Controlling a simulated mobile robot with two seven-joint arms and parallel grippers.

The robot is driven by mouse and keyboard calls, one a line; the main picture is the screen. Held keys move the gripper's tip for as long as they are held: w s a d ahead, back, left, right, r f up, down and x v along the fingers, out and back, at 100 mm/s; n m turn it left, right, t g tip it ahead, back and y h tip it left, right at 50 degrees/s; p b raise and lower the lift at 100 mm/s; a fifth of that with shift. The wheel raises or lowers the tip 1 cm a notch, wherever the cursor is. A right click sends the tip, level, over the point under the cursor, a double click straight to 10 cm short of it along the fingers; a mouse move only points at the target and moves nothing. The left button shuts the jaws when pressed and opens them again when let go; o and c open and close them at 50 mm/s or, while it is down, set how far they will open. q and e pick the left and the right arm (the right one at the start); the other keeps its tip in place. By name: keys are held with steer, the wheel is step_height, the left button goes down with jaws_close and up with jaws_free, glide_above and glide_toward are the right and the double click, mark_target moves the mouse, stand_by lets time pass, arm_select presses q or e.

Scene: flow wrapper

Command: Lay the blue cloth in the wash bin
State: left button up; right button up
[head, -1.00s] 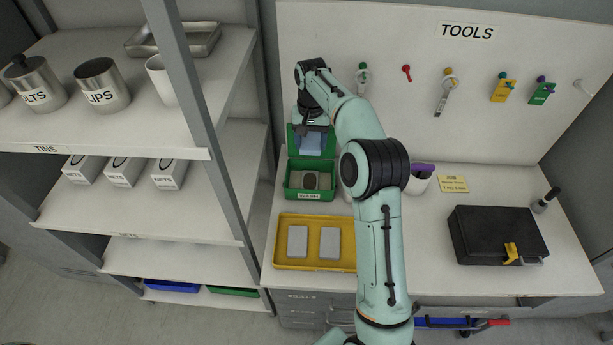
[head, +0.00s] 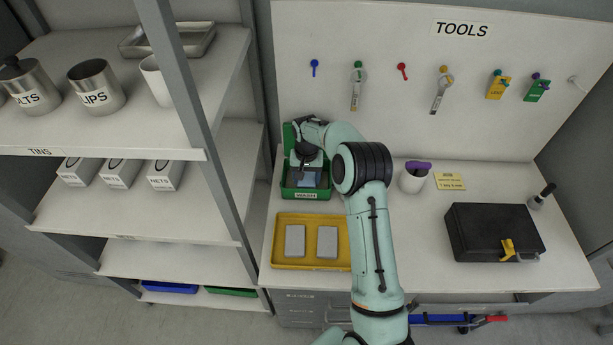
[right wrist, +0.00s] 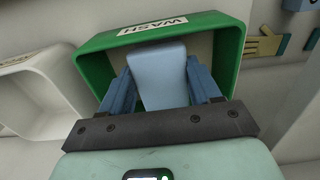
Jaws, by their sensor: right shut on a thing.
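The wash bin (head: 306,194) is a green open box with a "WASH" label, standing at the back left of the bench. My right gripper (head: 308,171) is over it, shut on the blue cloth (head: 311,181). In the right wrist view the pale blue cloth (right wrist: 160,78) hangs between the two blue fingers, framed by the green bin walls (right wrist: 98,52). The cloth is at or just inside the bin opening; whether it touches the bottom I cannot tell. The cloth and gripper hide most of the bin's inside. My left gripper is not in view.
A yellow tray (head: 312,264) with two grey blocks lies in front of the bin. A white cup (head: 413,181) with a purple item and a black case (head: 494,232) stand to the right. The pegboard (head: 400,110) rises behind; a shelf rack (head: 225,190) is close left.

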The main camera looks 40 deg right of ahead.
mark_target(306, 179)
steer(key=shift+f, duration=0.55)
steer(key=o, duration=1)
step_height(306, 179, up, 13)
steer(key=shift+r, duration=0.15)
stand_by(0.3)
